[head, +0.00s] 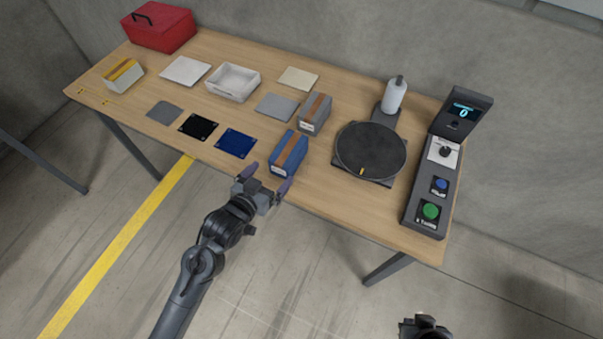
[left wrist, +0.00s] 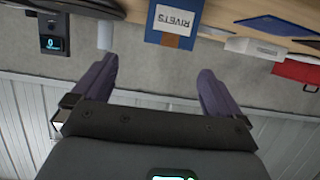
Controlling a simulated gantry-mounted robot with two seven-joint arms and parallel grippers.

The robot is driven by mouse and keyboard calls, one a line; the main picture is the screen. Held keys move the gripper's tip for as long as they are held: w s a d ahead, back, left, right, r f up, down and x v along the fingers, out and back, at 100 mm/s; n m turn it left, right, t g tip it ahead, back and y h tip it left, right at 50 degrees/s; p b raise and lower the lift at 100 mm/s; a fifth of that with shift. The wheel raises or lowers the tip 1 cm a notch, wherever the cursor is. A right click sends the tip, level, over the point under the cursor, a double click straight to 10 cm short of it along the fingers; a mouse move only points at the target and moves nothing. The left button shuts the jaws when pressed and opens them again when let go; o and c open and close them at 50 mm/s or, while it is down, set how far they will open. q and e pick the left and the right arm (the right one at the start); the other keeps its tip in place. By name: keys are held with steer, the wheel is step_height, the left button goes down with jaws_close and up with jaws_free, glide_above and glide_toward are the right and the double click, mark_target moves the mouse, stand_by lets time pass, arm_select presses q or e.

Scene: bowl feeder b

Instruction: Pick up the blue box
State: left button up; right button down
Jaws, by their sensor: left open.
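The blue box (head: 290,152) with a brown band on top stands near the front edge of the wooden table. In the left wrist view the blue box (left wrist: 184,40) shows a white label reading RIVETS, upside down, ahead of the fingers. My left gripper (head: 267,176) is open and empty, just in front of the box at the table's front edge, fingers apart from it as far as I can tell. The two purple-grey fingers also show in the left wrist view (left wrist: 158,82). Part of my right arm (head: 424,328) shows at the bottom; its fingers cannot be made out.
A grey box (head: 315,113) stands just behind the blue one. A black turntable (head: 371,150) is to its right, a blue mat (head: 237,143) to its left. A control panel (head: 432,190), white tray (head: 233,82) and red toolbox (head: 161,27) stand farther off.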

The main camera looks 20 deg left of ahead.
mark_target(279, 164)
arm_select(q)
steer(key=b+x, duration=0.1)
steer(key=x, duration=0.1)
steer(key=b+x, duration=0.1)
steer(key=x, duration=0.1)
steer(key=a+x, duration=0.1)
steer(key=x, duration=0.1)
steer(key=shift+w+f+b, duration=0.35)
steer(key=shift+w+b, duration=0.05)
steer(key=shift+w+d+f, duration=0.1)
steer(key=shift+w+f, duration=0.1)
steer(key=shift+w, duration=0.05)
steer(key=shift+w+f+b, duration=0.25)
steer(key=shift+w+b, duration=0.05)
steer(key=b+x, duration=0.1)
steer(key=x, duration=0.3)
steer(key=shift+d, duration=0.1)
arm_select(e)
steer(key=f, duration=0.3)
steer(key=a+f, duration=0.1)
steer(key=f, duration=0.1)
steer(key=shift+w+a+f, duration=0.1)
steer(key=shift+w+f, duration=0.05)
steer(key=shift+f, duration=0.25)
